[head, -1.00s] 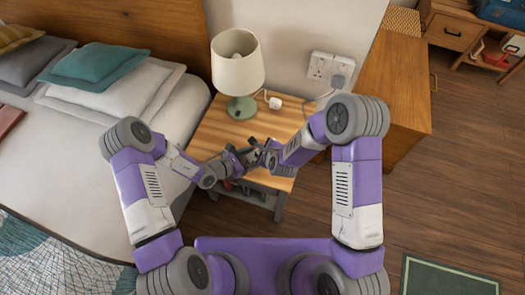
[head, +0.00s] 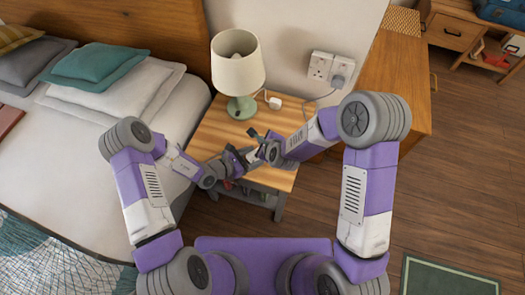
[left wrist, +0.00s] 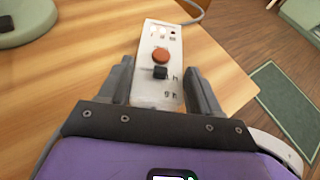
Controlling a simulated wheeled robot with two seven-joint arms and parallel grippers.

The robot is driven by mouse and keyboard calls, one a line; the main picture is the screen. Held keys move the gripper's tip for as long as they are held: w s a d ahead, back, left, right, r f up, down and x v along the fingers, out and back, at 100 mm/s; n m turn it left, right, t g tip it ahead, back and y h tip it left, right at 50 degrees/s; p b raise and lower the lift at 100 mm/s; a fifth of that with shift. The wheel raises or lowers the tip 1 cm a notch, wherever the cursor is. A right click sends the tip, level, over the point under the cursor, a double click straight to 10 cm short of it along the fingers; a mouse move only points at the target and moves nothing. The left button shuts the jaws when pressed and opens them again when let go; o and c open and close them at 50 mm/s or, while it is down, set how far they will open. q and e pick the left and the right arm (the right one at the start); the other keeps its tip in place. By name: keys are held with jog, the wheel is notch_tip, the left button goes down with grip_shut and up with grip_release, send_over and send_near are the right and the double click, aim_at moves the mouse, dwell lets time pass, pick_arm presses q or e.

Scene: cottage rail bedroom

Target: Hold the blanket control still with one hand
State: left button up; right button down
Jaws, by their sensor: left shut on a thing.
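The blanket control (left wrist: 145,92) is a pale slab with a round orange-red knob (left wrist: 160,55) and a small black slider or button below it. It lies over the wooden nightstand in the left wrist view. My left gripper (left wrist: 160,85) has a finger on each side of it and is shut on it. In the head view my left gripper (head: 243,157) is above the nightstand's front part, and the control is mostly hidden among the grippers. My right gripper (head: 259,145) is close beside it, with its fingers apart and nothing visible between them.
The nightstand (head: 215,130) carries a lamp (head: 238,75) at the back and a white plug (head: 275,103). A wall socket (head: 330,68) has a cord running down. The bed (head: 60,165) is at left and a wooden cabinet (head: 385,85) at right.

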dwell(0.4)
pick_arm(q)
jog(key=o, duration=1.2)
